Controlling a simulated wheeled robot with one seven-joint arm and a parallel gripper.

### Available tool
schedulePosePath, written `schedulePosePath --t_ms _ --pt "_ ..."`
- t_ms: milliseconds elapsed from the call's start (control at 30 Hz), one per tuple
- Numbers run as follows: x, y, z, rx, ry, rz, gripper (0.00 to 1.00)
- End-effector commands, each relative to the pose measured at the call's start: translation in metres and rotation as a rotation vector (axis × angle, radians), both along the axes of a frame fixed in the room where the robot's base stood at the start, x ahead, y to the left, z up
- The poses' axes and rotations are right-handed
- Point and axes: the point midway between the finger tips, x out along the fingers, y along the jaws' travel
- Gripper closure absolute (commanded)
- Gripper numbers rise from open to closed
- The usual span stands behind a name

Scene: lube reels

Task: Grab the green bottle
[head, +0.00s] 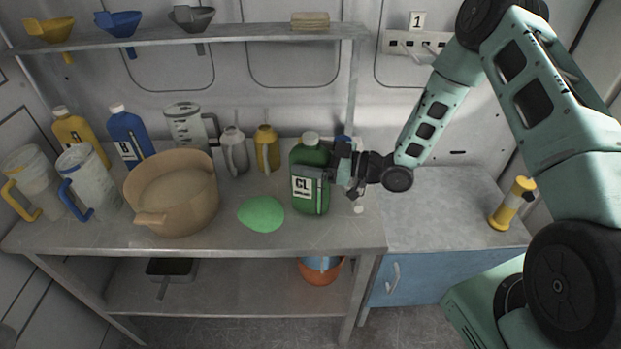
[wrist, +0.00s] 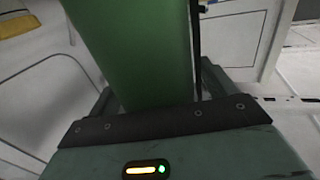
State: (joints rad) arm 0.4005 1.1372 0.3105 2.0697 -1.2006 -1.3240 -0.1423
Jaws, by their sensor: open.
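The green bottle (head: 310,200) stands upright on the grey bench near its right end, with a white cap and a white label marked CL. My gripper (head: 325,173) is at the bottle's right side, with a finger reaching across its front near the label. In the wrist view the green bottle (wrist: 140,50) fills the space between the fingers of my gripper (wrist: 155,95). The jaws are open around the bottle. Whether either finger touches it cannot be told.
A green flat piece (head: 261,214) lies just left of the bottle. A tan tub (head: 172,195), a blue bottle (head: 130,135), a yellow bottle (head: 80,132) and jugs stand further left. A shelf (head: 250,32) runs above. The blue cabinet's grey top (head: 440,210) is mostly clear.

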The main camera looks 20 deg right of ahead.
Motion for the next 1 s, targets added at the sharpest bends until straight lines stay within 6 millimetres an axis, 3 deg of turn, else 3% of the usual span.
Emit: schedulePosePath --t_ms 33,300,733,1000 --pt "0.000 0.000 0.000 0.000 0.000 0.000 0.24" --pt "0.000 -0.001 0.000 0.000 0.000 0.000 0.99" --pt "0.001 0.000 0.006 0.002 -0.005 0.000 1.00" --pt "0.000 -0.001 0.031 0.000 -0.007 0.000 1.00"
